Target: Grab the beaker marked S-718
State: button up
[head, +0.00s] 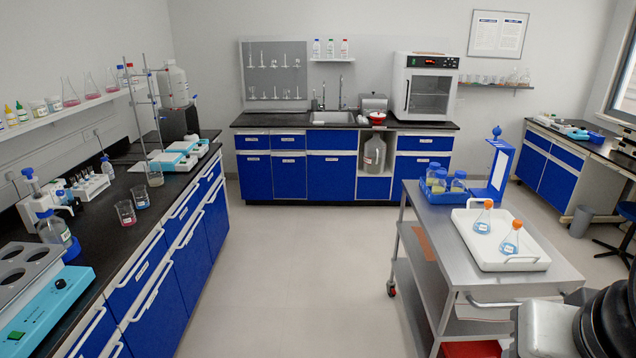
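Three small glass beakers stand on the black left counter. One beaker with pinkish liquid (125,213) is nearest. A beaker with bluish liquid (140,197) is just behind it, and a third, greyish beaker (155,178) stands farther back by the hotplates. Their labels are too small to read, so I cannot tell which is marked S-718. Small labelled vessels that may be beakers (39,107) also sit on the left wall shelf. Part of my own arm shows at the lower right, but my gripper is not in view.
The left counter (100,215) also holds blue-white hotplates (170,161), a stand and a bottle with a dispenser (52,228). A steel cart (440,230) at the right carries a white tray (475,245) with two orange-capped flasks. The middle floor is clear.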

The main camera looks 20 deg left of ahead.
aim_at(139, 193)
jog(key=i+j+u, duration=0.15)
jog(key=u, duration=0.25)
jog(key=i+j+u, duration=0.15)
jog(key=u, duration=0.2)
jog(key=i+j+u, duration=0.15)
jog(key=u, duration=0.25)
jog(key=i+u, duration=0.2)
jog(key=u, duration=0.2)
jog(key=i+l+u, duration=0.1)
jog(key=i+u, duration=0.4)
jog(key=i+l+u, duration=0.3)
jog(key=i+u, duration=0.15)
jog(key=i, duration=0.15)
jog(key=i+l+u, duration=0.1)
jog(key=i+l, duration=1.05)
jog(key=i, duration=0.15)
